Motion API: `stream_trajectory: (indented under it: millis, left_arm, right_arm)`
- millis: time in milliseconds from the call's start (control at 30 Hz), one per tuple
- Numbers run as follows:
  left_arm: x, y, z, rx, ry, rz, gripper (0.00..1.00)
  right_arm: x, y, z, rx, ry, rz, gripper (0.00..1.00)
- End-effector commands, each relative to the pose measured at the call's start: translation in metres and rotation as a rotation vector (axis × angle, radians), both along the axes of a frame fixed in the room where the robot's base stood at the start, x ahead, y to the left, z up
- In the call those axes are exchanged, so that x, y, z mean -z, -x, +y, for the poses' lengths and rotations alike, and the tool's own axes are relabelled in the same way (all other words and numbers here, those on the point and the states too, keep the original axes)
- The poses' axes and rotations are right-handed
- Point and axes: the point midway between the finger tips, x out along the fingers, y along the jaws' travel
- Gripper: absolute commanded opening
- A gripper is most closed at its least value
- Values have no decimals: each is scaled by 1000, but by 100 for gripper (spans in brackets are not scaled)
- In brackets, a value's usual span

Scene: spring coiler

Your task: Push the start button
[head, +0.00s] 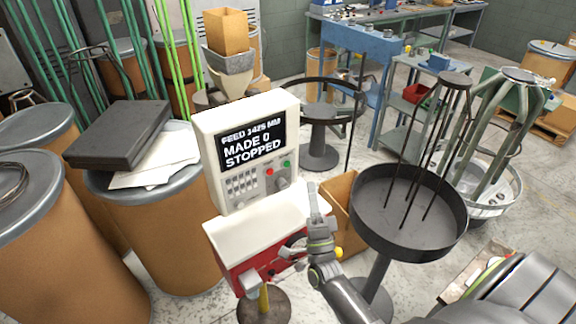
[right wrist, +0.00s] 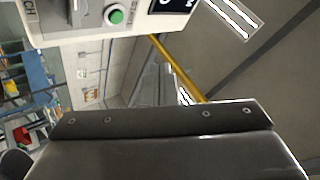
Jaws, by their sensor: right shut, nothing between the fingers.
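The white control cabinet (head: 238,140) of the coiler stands in the middle of the head view. Its screen (head: 250,140) reads FEED 1425 MM, MADE 0, STOPPED. A green button (head: 287,163) sits on the panel's right side, with a red button (head: 269,171) to its left. The green button also shows large at the top of the right wrist view (right wrist: 115,16). My right gripper (head: 313,188) is shut and empty, pointing up just below and right of the green button, apart from it in the wrist view. My left gripper is not in view.
A black round tray (head: 452,240) on a stand is right of my right arm, with a cardboard box (head: 342,200) beside it. Fibre drums (head: 165,245) crowd the left, one with papers and a dark case (head: 118,133) on top. A blue workbench (head: 362,42) stands behind.

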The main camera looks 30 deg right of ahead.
Motion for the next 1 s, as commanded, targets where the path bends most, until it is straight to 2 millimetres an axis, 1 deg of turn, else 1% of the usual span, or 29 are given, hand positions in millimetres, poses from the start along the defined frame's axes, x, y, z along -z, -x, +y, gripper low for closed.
stream_trajectory:
  millis: [33, 200, 400, 500, 700, 1000]
  left_arm:
    - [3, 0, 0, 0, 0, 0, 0]
    - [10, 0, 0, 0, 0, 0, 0]
    - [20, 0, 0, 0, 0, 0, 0]
    - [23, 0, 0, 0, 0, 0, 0]
    - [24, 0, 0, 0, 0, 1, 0]
    - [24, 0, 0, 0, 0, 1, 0]
  right_arm:
    - [0, -9, 1, -2, 0, -3, 0]
    - [1, -33, 3, -2, 0, -1, 0]
    - [2, -56, 4, -1, 0, -1, 0]
    - [1, -62, 5, 0, 0, -1, 0]
    - [0, -67, 5, -1, 0, 1, 0]
    - [0, -67, 5, 0, 0, 1, 0]
